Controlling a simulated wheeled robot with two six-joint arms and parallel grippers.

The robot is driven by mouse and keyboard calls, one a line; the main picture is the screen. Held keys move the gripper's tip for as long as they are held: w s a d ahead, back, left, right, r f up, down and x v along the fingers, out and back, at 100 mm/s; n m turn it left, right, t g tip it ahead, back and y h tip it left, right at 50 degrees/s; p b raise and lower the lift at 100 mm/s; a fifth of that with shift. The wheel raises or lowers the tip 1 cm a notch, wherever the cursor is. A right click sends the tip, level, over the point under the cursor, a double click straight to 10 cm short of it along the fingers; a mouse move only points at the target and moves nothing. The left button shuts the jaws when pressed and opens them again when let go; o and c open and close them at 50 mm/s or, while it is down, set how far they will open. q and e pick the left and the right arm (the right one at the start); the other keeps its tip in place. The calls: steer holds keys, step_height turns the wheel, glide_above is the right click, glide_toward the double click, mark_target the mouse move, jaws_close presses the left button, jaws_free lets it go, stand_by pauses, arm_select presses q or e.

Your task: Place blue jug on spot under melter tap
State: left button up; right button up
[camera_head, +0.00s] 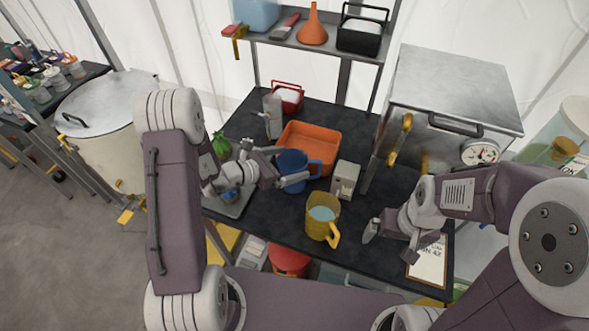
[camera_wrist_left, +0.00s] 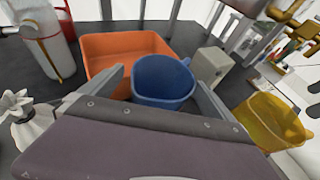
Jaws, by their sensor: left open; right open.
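The blue jug (camera_head: 291,168) stands upright on the dark table, in front of the orange tray. In the head view my left gripper (camera_head: 291,167) is at the jug, with its fingers by the jug's sides. In the left wrist view the jug (camera_wrist_left: 163,82) sits between the two open fingers (camera_wrist_left: 158,88); I cannot tell whether they touch it. The melter may be the large metal pot (camera_head: 103,130) at the left, with a brass tap (camera_head: 128,208) low on its side; the spot under it cannot be made out. My right gripper (camera_head: 388,232) is open and empty above the table's right part.
An orange tray (camera_head: 318,136) lies behind the jug. A yellow jug (camera_head: 321,217) with pale contents stands in front, near the table's edge. A grey box (camera_head: 344,180) stands to the right. A metal oven-like box (camera_head: 450,95) with a gauge fills the back right.

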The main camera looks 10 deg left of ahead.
arm_select(q)
steer(key=shift+x, duration=0.75)
steer(key=shift+w+d, duration=0.1)
steer(key=shift+d, duration=0.35)
arm_select(e)
steer(key=shift+s+r, duration=0.25)
steer(key=shift+r, duration=0.15)
arm_select(q)
steer(key=shift+w+f, duration=0.1)
steer(key=c, duration=1.6)
steer(key=shift+o, duration=0.2)
step_height(320, 180, up, 10)
steer(key=shift+r, duration=0.1)
